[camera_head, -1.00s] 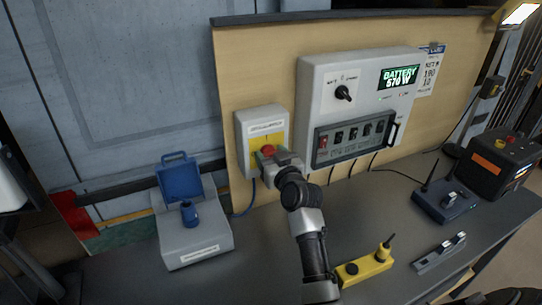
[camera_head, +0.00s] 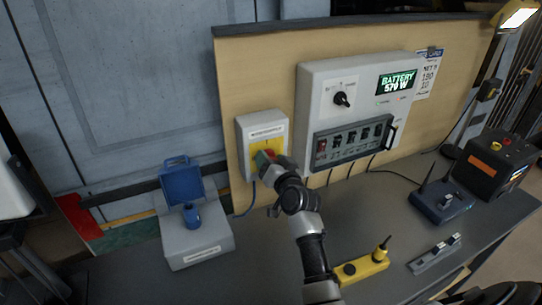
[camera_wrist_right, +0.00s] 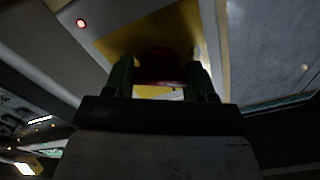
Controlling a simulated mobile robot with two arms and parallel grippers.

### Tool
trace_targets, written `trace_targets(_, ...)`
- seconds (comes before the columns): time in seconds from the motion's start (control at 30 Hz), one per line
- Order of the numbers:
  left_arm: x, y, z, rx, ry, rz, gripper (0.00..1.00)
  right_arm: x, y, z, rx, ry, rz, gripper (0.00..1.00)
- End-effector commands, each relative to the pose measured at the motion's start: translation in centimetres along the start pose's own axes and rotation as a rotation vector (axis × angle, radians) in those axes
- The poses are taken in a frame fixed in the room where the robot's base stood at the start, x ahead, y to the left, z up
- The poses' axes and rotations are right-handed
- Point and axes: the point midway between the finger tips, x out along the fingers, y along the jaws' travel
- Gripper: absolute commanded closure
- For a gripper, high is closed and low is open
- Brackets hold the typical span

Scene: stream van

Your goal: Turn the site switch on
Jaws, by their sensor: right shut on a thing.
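The site switch looks to be the pale box (camera_head: 247,125) with a yellow plate and a label, fixed to the wooden board; its label is too small to read. My right gripper (camera_head: 264,158) is at its front, shut on the red knob (camera_head: 271,153), which it mostly hides. In the right wrist view the two greenish fingers (camera_wrist_right: 163,78) stand either side of the dark red knob (camera_wrist_right: 160,57), over the yellow plate (camera_wrist_right: 120,38). A small red light (camera_wrist_right: 81,22) glows there. The knob's setting is hidden. My left gripper is not in view.
A grey panel (camera_head: 318,90) with a black dial, breakers and a "BATTERY 570 W" display is to the right. A grey case (camera_head: 195,237) with blue parts stands left on the bench. A yellow power strip (camera_head: 360,267), a router (camera_head: 440,203) and a black power box (camera_head: 490,165) are right.

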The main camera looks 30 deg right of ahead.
Motion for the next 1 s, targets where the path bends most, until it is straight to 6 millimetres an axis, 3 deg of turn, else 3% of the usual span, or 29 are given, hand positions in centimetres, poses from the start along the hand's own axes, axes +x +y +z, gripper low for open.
trace_targets(1.0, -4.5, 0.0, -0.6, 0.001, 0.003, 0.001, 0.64, 0.0, 0.0, -0.1, 0.913, 0.001, 0.001, 0.68)
